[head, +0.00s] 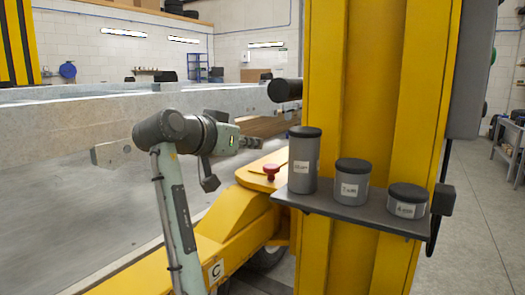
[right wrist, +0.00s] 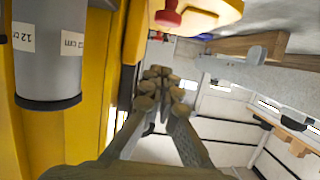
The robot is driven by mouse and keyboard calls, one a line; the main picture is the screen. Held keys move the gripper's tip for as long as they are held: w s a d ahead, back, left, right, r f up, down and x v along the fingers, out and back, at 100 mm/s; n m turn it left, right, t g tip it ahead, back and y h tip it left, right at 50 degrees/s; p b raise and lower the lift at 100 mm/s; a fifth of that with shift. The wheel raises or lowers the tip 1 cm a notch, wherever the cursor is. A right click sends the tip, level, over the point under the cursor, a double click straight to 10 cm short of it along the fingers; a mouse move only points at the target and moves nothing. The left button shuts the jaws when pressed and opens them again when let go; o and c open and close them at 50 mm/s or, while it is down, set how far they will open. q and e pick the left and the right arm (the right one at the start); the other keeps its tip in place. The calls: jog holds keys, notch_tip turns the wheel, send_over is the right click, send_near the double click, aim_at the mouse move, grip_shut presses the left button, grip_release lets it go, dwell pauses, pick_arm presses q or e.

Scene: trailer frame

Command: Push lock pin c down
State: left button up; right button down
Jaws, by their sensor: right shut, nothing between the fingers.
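The lock pin, a red knob (head: 271,171), stands upright on the yellow arm with the C label (head: 215,271). The red knob also shows at the top of the right wrist view (right wrist: 168,14), on a yellow plate. My right gripper (head: 260,142) is shut and empty, held a little above and left of the knob, apart from it in the picture. Its fingertips show in the right wrist view (right wrist: 161,88), below the knob in the picture. How far the pin sticks out cannot be judged. My left gripper is not in view.
A yellow post (head: 345,90) carries a dark shelf (head: 360,210) with three grey canisters (head: 304,160) right of the knob. A black cylinder (head: 285,90) sticks out from the post above my gripper. A grey trailer beam (head: 60,135) runs behind my arm.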

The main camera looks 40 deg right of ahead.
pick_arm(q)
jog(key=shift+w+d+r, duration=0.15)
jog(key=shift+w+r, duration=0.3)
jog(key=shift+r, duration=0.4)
pick_arm(e)
jog(key=shift+v, duration=1.7)
